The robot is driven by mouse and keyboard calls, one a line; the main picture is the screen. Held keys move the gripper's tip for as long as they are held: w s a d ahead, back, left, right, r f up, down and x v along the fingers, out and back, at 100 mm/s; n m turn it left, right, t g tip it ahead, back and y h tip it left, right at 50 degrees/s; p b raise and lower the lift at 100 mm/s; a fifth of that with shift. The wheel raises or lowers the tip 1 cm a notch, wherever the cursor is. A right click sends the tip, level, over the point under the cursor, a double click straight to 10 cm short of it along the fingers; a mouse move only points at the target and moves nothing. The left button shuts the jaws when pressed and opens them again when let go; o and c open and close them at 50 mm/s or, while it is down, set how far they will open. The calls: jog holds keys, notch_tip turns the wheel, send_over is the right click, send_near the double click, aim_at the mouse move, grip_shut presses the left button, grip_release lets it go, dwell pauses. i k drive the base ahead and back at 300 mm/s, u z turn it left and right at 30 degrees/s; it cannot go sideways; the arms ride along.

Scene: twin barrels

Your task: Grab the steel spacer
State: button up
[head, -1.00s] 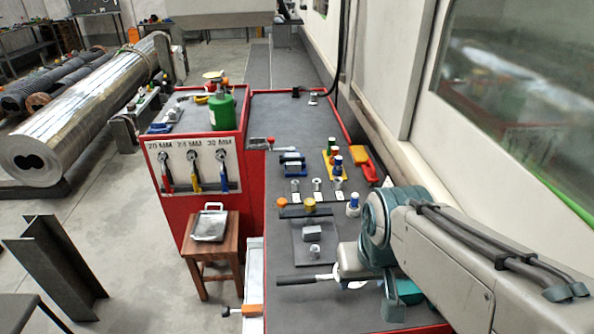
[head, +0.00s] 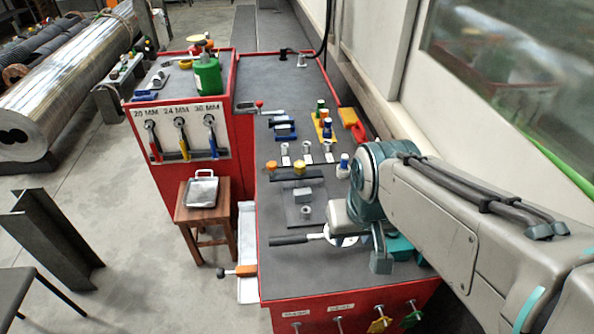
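Three small steel pieces stand in a row on white cards on the dark bench top: a left one (head: 285,149), a middle one (head: 307,147) and a right one (head: 328,147). A grey metal block (head: 303,195) and a small round steel piece (head: 305,212) sit on a dark mat nearer me. I cannot tell which of these is the steel spacer. My arm is folded at the right, over the bench's right side. My gripper's fingers cannot be made out, and the arm hides part of the bench there.
A black-handled tool (head: 290,240) lies near the bench front. Yellow-topped pieces (head: 299,168), a blue-and-white bottle (head: 344,161) and a yellow rack (head: 324,130) stand nearby. A green canister (head: 207,76) is on the left cabinet. A wooden stool (head: 205,215) holds a metal tray. A wall borders the right.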

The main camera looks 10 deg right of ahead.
aim_at(303, 195)
jog(key=z, duration=0.05)
jog(key=k, duration=0.5)
jog(key=u, duration=2.2)
jog(key=i, duration=2.05)
jog(key=z, duration=3.6)
jog(key=i, duration=0.5)
jog(key=z, duration=0.05)
